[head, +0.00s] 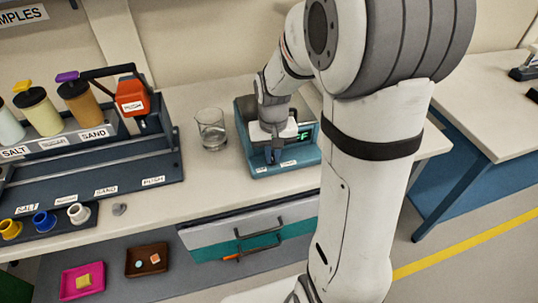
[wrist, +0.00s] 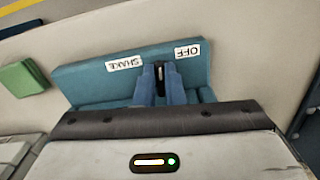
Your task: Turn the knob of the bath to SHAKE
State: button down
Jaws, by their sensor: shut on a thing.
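The bath (head: 289,165) is a blue-teal box on the bench, to the right of the glass beaker. Its display (head: 304,136) is partly covered by my wrist; the letters "FF" show. In the wrist view the bath's front (wrist: 90,82) carries a SHAKE label (wrist: 124,63) and an OFF label (wrist: 187,50), both upside down. The dark knob (wrist: 160,72) sits between these labels, with my gripper's fingers (wrist: 159,84) on either side of it. My gripper is shut on the knob. Which label the knob points at I cannot tell. In the head view my gripper (head: 273,155) hides the knob.
A glass beaker (head: 211,129) stands close left of the bath. A rack (head: 95,150) with bottles and an orange device (head: 131,97) is further left. Below the bench front are drawers (head: 250,238). The bench between rack and drawers has some free room.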

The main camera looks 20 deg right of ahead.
jog(key=n, duration=0.4)
jog(key=shift+w+d+r+n, duration=0.15)
jog(key=shift+w+d+n, duration=0.05)
jog(key=shift+w+n, duration=0.1)
jog(key=shift+w+d+n+b, duration=0.15)
jog(key=shift+n+b, duration=0.15)
jog(key=shift+n, duration=1.9)
jog(key=c, duration=1.5)
grip_release()
notch_tip(320, 180, up, 8)
jog(key=shift+f, duration=0.15)
